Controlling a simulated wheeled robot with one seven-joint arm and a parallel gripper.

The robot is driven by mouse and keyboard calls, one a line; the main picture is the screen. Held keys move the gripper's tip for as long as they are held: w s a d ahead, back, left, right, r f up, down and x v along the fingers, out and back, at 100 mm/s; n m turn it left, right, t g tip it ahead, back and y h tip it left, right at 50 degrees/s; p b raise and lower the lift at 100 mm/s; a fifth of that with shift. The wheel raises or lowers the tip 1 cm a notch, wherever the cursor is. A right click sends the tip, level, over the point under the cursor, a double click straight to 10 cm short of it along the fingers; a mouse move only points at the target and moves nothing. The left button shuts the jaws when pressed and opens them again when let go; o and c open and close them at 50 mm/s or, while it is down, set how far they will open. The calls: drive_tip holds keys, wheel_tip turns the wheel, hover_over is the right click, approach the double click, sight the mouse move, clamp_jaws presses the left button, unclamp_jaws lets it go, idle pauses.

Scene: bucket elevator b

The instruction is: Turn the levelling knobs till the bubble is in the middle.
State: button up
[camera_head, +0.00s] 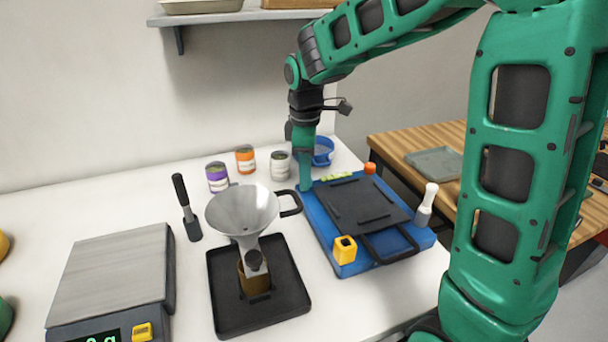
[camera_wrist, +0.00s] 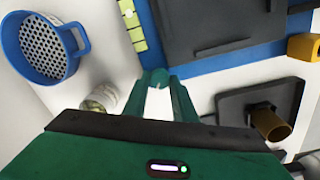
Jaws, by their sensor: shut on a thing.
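A blue base plate (camera_head: 330,232) with a dark grey top plate (camera_head: 362,203) lies on the white counter. A yellow-green level vial (camera_head: 336,176) lies along its back edge; it also shows at the top of the wrist view (camera_wrist: 138,35). A pale round spot, perhaps the bubble, is near the vial's visible upper end, but the frame edge cuts the vial off. My gripper (camera_head: 305,186) points down at the plate's back left corner. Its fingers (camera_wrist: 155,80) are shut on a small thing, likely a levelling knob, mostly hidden. An orange knob (camera_head: 370,168) is at the back right corner.
A metal funnel (camera_head: 243,210) stands left.

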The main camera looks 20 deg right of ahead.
drive_tip(key=shift+w+d+n, duration=0.1)
drive_tip(key=shift+d+n, duration=0.05)
drive_tip(key=shift+n, duration=0.85)
drive_tip(key=shift+r, duration=0.1)
drive_tip(key=o, duration=1)
drive_tip(key=shift+o, duration=0.2)
wheel_tip(320, 180, up, 11)
drive_tip(key=shift+s+f, duration=0.2)
